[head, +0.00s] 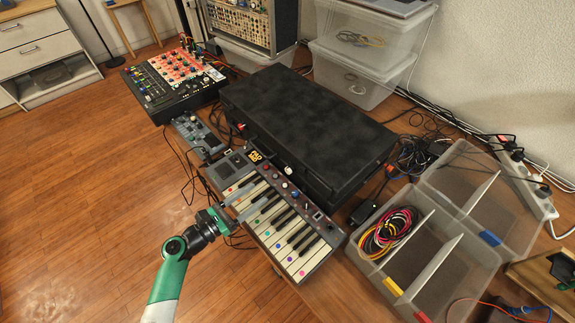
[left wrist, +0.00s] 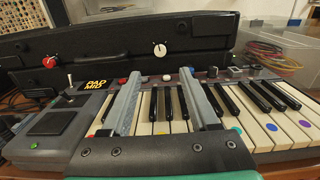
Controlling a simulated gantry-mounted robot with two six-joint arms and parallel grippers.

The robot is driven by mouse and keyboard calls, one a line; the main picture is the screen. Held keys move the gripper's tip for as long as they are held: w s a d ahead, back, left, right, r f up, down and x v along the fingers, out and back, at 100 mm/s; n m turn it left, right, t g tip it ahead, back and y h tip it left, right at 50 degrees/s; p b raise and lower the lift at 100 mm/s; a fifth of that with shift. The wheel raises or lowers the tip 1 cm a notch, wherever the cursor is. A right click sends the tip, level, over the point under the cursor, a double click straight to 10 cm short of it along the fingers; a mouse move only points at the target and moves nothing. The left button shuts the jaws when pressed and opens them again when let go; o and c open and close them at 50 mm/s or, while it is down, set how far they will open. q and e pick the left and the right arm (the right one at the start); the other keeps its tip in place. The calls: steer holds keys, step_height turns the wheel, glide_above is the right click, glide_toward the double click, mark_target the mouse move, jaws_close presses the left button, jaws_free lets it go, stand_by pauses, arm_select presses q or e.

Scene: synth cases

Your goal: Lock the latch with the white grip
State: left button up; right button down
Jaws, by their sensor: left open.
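The latch with the white grip (head: 289,169) is on the front side of a closed black case (head: 305,120). In the left wrist view the white grip (left wrist: 160,49) stands out against the case front, beyond and between my fingers. A second latch with a red grip (left wrist: 49,62) is further left on the same side; it also shows in the head view (head: 241,126). My left gripper (head: 251,199) is open and empty over the keyboard, its fingers pointing at the case, short of the latch. I cannot tell the latch's exact angle. My right gripper is not in view.
A small keyboard (head: 275,213) lies directly in front of the case, under my left gripper. A mixer (head: 172,80) stands at the upper left. A clear divided tray (head: 438,262) with coiled cables is at the right. Loose cables (head: 420,152) lie beside the case.

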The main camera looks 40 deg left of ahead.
mark_target(287, 172)
arm_select(q)
steer(key=shift+f, duration=0.2)
steer(key=w+b, duration=0.1)
steer(key=w, duration=0.2)
steer(key=w+b, duration=0.1)
steer(key=w, duration=0.3)
steer(key=w+d+b, duration=0.1)
steer(key=w, duration=0.3)
steer(key=shift+w+r, duration=0.15)
steer(key=shift+w, duration=0.1)
steer(key=shift+c, duration=0.3)
jaws_close()
